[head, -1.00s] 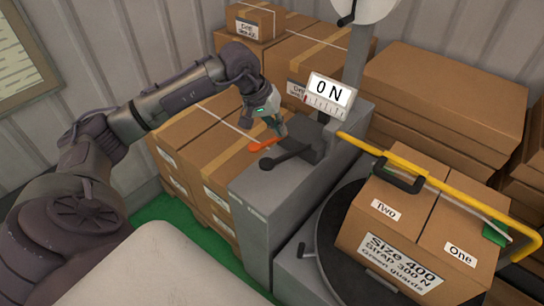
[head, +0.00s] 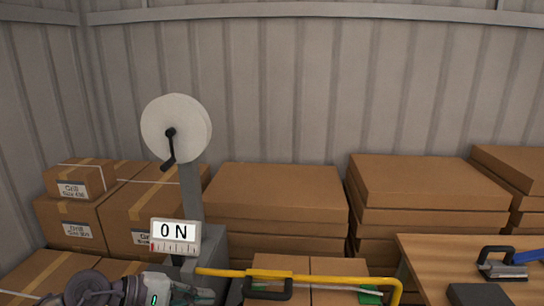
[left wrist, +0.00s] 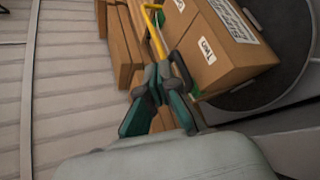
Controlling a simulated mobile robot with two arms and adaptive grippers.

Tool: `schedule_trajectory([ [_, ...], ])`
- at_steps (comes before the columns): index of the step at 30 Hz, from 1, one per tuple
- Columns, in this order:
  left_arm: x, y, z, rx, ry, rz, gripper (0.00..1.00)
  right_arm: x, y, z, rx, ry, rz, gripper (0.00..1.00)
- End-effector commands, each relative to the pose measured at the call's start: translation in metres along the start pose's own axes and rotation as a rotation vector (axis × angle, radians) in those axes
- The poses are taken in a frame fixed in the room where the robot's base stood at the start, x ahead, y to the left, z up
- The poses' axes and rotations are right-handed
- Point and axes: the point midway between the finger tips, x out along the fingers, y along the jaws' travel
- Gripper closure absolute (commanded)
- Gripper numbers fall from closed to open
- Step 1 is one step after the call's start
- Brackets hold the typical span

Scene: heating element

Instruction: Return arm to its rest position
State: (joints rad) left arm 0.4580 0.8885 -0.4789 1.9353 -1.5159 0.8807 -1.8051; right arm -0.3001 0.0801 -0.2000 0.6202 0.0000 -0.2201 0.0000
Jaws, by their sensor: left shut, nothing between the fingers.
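My left arm shows at the bottom left edge of the head view, cut off by the frame. Its left gripper (head: 205,294) lies low in front of the grey machine post, below the "0 N" display (head: 175,237). In the left wrist view the left gripper (left wrist: 158,72) has its fingers together with nothing between them. My right gripper is in neither view.
A white reel (head: 185,128) with a black crank stands on the post. Stacked cartons (head: 275,190) line the corrugated wall. The yellow bar (head: 325,278) crosses low in front. A wooden table (head: 450,258) at right holds a black-handled tool (head: 497,262).

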Motion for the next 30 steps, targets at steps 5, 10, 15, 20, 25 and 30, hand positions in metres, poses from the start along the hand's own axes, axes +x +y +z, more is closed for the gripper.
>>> schedule_trajectory([
  [5, 0.005, 0.062, 0.063, -0.804, -0.357, 0.537, 1.0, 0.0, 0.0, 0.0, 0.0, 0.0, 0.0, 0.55],
  [10, -0.036, 0.065, 0.027, -1.68, -0.661, 0.969, 1.0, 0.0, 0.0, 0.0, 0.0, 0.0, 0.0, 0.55],
  [15, -0.061, -0.03, -0.029, -2.554, -0.889, 1.43, 1.0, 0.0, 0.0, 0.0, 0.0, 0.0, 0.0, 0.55],
  [20, -0.06, -0.143, -0.029, 2.075, 0.63, -1.258, 1.0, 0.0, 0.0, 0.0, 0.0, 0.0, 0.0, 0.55],
  [25, -0.057, -0.22, 0.002, 1.669, 0.431, -1.14, 1.0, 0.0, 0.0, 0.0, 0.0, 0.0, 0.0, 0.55],
  [30, -0.055, -0.27, 0.038, 1.386, 0.29, -1.077, 1.0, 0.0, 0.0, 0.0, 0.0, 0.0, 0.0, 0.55],
])
